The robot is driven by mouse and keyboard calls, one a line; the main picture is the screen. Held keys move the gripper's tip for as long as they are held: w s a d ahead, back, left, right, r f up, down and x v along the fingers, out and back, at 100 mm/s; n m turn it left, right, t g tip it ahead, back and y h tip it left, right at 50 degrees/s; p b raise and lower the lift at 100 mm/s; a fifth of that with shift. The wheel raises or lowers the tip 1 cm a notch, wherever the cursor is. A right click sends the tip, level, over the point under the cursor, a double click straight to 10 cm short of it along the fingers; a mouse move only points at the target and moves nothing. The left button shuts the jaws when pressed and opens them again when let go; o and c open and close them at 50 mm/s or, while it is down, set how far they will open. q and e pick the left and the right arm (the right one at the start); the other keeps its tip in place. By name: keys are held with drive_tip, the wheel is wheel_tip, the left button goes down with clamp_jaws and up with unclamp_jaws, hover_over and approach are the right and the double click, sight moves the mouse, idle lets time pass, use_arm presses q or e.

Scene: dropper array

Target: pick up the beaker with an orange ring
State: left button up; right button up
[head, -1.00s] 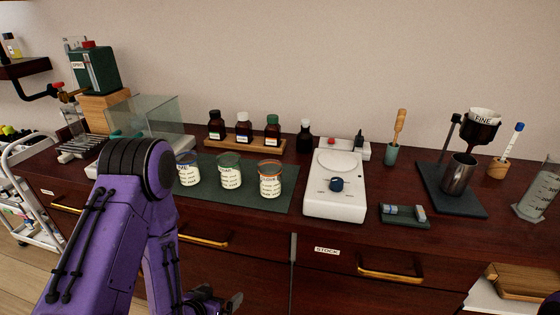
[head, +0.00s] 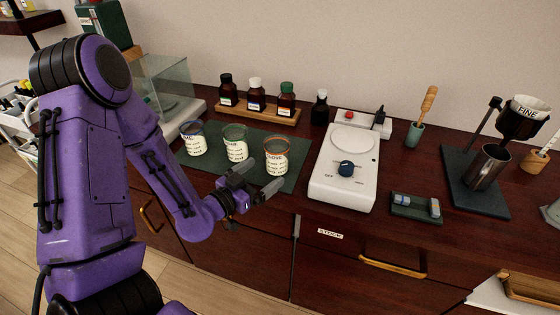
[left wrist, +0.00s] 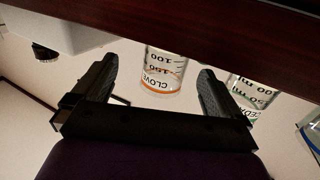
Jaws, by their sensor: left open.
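The beaker with an orange ring (head: 276,157) stands upright on the dark green mat (head: 296,172), at the right end of a row of three; its label in the left wrist view (left wrist: 163,72) reads CLOVE. My left gripper (head: 264,179) is open and empty, just in front of that beaker and low. In the left wrist view the beaker shows between the two fingers (left wrist: 156,78), beyond them, with no visible contact. A green-ringed beaker (head: 235,145) and a blue-ringed beaker (head: 193,138) stand to its left. My right gripper is out of view.
A white stirrer plate (head: 343,187) stands close to the right of the mat. Behind is a wooden rack (head: 257,114) with several brown bottles. A glass case (head: 165,85) is at the back left. The counter's front edge lies under my left forearm.

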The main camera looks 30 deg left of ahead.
sight(268, 165)
use_arm(q)
drive_tip(key=shift+w+a+r, duration=0.15)
drive_tip(key=shift+w+r, duration=0.05)
drive_tip(key=shift+w, duration=0.15)
drive_tip(key=w, duration=0.1)
drive_tip(key=w+p, duration=0.1)
drive_tip(key=w, duration=0.1)
drive_tip(key=w+p, duration=0.1)
drive_tip(key=w, duration=0.1)
drive_tip(key=shift+w+f, duration=0.1)
drive_tip(key=shift+f, duration=0.25)
drive_tip(key=shift+w, duration=0.25)
drive_tip(key=shift+s+r, duration=0.1)
drive_tip(key=shift+s, duration=0.05)
drive_tip(key=c, duration=1.3)
drive_tip(key=shift+c, duration=0.2)
